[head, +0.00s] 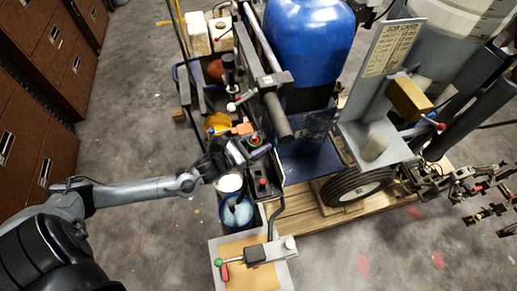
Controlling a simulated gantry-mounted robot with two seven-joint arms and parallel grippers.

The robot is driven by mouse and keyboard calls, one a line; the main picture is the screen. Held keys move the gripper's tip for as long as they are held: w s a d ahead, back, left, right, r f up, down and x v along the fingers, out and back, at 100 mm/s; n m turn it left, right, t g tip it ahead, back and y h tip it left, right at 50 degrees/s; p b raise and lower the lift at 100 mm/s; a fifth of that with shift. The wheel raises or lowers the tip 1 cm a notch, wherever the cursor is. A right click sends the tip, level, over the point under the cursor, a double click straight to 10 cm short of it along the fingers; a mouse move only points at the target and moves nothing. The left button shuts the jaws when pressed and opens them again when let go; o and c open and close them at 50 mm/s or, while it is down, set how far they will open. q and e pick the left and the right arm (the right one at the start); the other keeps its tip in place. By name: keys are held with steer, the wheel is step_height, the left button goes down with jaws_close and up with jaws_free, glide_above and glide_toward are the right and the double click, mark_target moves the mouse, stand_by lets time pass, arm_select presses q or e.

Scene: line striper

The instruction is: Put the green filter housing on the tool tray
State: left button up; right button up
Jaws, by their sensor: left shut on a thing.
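My left gripper (243,152) is at the front of the machine, above the row of containers and close to its metal frame. The grey tray with a tan mat (242,249), which looks like the tool tray, is below at the front. A tool with a green knob and a red handle (258,253) lies across it.
A blue bucket (236,212) and a white container (229,183) stand between my left gripper and the tray. A blue tank (309,42), a wheel (357,187) and a grey bracket (381,140) are to the right. Brown cabinets (30,100) line the left. Bare floor lies between.

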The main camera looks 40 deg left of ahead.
arm_select(q)
steer(key=shift+f+b, duration=0.35)
steer(key=shift+f, duration=1.45)
steer(key=o, duration=1)
steer(key=shift+f, duration=0.2)
steer(key=shift+o, duration=0.2)
steer(key=shift+r, duration=0.15)
steer(key=p+v, duration=0.1)
steer(key=v, duration=1.1)
steer(key=shift+s, duration=0.1)
